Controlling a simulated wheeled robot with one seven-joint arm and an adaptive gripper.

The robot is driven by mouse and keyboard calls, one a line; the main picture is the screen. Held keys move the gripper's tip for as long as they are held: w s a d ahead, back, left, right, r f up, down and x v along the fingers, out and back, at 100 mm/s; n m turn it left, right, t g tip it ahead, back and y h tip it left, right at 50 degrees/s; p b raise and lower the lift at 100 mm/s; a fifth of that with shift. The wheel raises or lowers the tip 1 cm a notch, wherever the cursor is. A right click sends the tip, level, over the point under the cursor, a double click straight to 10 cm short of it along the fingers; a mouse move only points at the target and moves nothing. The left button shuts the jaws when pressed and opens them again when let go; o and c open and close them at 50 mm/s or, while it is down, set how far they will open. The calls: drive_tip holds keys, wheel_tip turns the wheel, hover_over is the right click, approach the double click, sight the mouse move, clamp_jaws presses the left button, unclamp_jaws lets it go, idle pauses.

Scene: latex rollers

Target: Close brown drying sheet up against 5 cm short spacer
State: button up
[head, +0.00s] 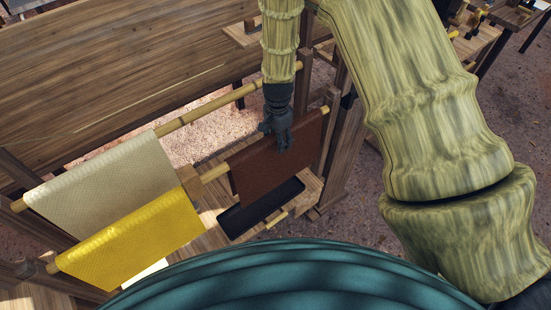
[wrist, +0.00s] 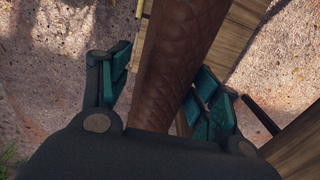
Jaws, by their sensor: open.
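The brown drying sheet (head: 275,165) hangs folded over the right part of the front bamboo pole. My gripper (head: 278,136) is over its top edge, near the middle of its length. In the wrist view the brown sheet (wrist: 180,60) runs between the fingers of my open gripper (wrist: 163,90), with a gap visible on the left; contact on the right is unclear. A wooden block (head: 189,181), perhaps the short spacer, sits on the same pole to the left of the brown sheet. Bare pole (head: 214,172) shows between the block and the sheet.
A yellow sheet (head: 130,240) hangs left of the block on the front pole. A cream sheet (head: 105,185) hangs on the rear pole (head: 215,108). A wooden post (head: 332,150) stands right of the brown sheet. A dark tray (head: 260,208) lies below.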

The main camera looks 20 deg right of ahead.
drive_tip(key=shift+w+f, duration=0.35)
drive_tip(key=shift+w, duration=0.2)
drive_tip(key=c, duration=0.3)
drive_tip(key=shift+s+r, duration=0.15)
drive_tip(key=shift+s, duration=0.1)
drive_tip(key=c, duration=0.7)
drive_tip(key=shift+w, duration=0.15)
drive_tip(key=shift+r, duration=0.1)
